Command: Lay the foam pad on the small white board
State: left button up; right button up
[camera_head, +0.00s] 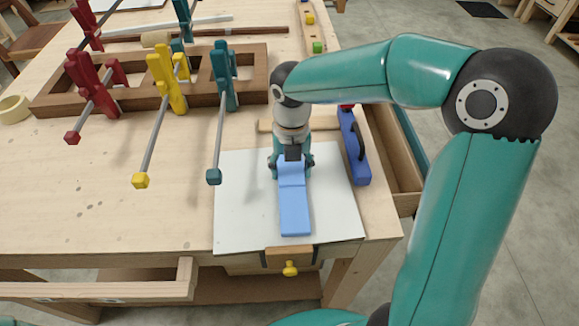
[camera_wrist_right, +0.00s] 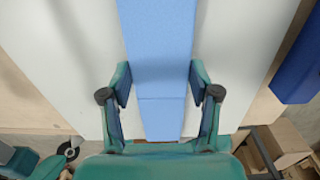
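The foam pad (camera_head: 294,212) is a long flat light-blue strip with a line across it. It lies over the small white board (camera_head: 240,215), inside the board's outline. I cannot tell whether it rests fully on the board. My right gripper (camera_head: 292,173) points down at the pad's far end. My left gripper is out of view.
A blue tool-like object (camera_head: 354,150) lies just right of the board. Red, yellow (camera_head: 166,80) and teal clamps stand on a brown wooden frame (camera_head: 130,100) at the back left. A tape roll (camera_head: 14,109) lies far left. The table's left front is clear.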

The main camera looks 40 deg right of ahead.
aim_at(291, 172)
jog(key=o, duration=0.5)
jog(key=shift+o, duration=0.2)
notch_tip(291, 172, up, 12)
